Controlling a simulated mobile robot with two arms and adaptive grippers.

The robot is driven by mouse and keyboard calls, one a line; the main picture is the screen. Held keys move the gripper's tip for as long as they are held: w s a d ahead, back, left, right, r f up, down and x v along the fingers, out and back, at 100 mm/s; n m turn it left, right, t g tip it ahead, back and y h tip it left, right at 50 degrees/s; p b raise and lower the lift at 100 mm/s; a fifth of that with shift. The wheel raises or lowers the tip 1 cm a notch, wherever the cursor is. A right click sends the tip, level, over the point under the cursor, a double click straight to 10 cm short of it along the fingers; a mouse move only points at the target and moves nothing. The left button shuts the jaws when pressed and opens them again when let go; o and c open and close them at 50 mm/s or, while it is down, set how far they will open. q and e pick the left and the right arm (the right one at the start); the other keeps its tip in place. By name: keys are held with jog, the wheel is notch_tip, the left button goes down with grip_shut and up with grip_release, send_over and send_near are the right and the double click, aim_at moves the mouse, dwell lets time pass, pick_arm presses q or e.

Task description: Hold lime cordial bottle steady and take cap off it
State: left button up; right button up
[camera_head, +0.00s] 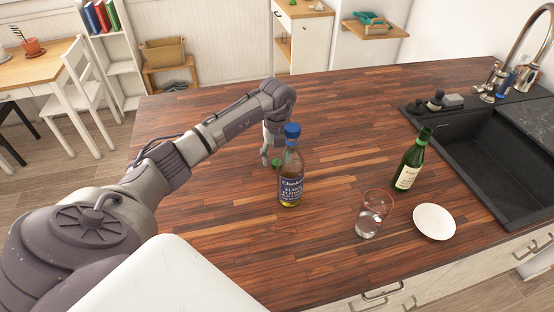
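A clear bottle (291,174) with yellow-green liquid, a dark blue label and a blue cap (292,131) stands upright on the wooden counter. A dark green bottle (411,161) with a pale label and green top stands further right, also upright. The label print is too small to tell which one is the lime cordial. My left gripper (270,158) points down just behind and left of the blue-capped bottle, which partly hides it. Its finger opening is not clear. A small green thing (275,163) shows by its fingertips. My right gripper is not in view.
A drinking glass (370,214) and a white saucer (434,222) stand at the front right of the counter (230,245). A black sink (490,150) with a tap lies at the right. The counter's middle back is clear.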

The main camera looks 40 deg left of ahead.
pick_arm(q)
notch_tip(320, 180, up, 11)
jog(key=b, duration=0.2)
jog(key=shift+s+f, duration=0.1)
